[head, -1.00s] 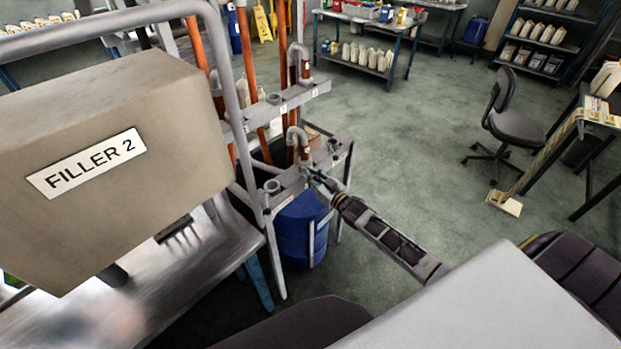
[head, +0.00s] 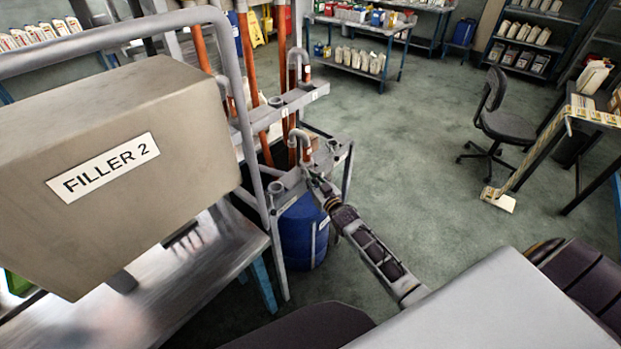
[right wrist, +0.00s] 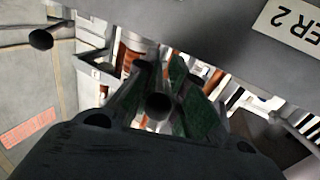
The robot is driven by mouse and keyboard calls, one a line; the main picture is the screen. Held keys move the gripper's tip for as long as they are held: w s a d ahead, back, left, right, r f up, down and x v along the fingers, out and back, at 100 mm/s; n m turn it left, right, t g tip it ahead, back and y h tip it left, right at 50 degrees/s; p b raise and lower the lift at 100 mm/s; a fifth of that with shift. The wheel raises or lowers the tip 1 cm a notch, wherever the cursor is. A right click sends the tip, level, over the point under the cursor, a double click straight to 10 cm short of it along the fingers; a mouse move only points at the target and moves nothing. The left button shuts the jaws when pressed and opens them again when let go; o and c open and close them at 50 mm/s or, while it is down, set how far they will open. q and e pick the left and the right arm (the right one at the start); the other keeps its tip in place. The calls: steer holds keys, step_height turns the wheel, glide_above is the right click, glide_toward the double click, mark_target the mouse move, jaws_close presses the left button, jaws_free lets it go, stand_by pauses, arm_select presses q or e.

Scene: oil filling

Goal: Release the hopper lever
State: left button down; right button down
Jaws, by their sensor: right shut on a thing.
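My right gripper (head: 312,178) reaches the pipe rack beside the filler in the head view. In the right wrist view its two fingers (right wrist: 160,75), with green inner pads, are closed around a dark, round-ended bar (right wrist: 158,105), which looks like the hopper lever. In the head view the lever is too small and too covered by the gripper to make out. The grey-beige hopper box marked FILLER 2 (head: 120,160) stands at the left; its label also shows in the right wrist view (right wrist: 292,22). My left gripper is not in view.
Orange pipes (head: 252,75) and grey rack bars (head: 290,103) stand close around the right gripper. A blue drum (head: 300,235) is below it. A metal table (head: 215,262) lies under the hopper. The floor to the right is open up to a black chair (head: 505,125).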

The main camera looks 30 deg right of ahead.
steer(key=shift+s+f, duration=0.2)
steer(key=shift+f, duration=0.25)
steer(key=c, duration=1.6)
jaws_free()
steer(key=shift+s+r, duration=0.1)
steer(key=shift+c, duration=0.2)
steer(key=shift+s+d+r, duration=0.1)
steer(key=shift+r, duration=0.1)
steer(key=shift+w, duration=0.2)
steer(key=shift+s+d, duration=0.2)
steer(key=shift+s, duration=2.9)
steer(key=shift+s+d, duration=0.2)
steer(key=shift+s, duration=2.85)
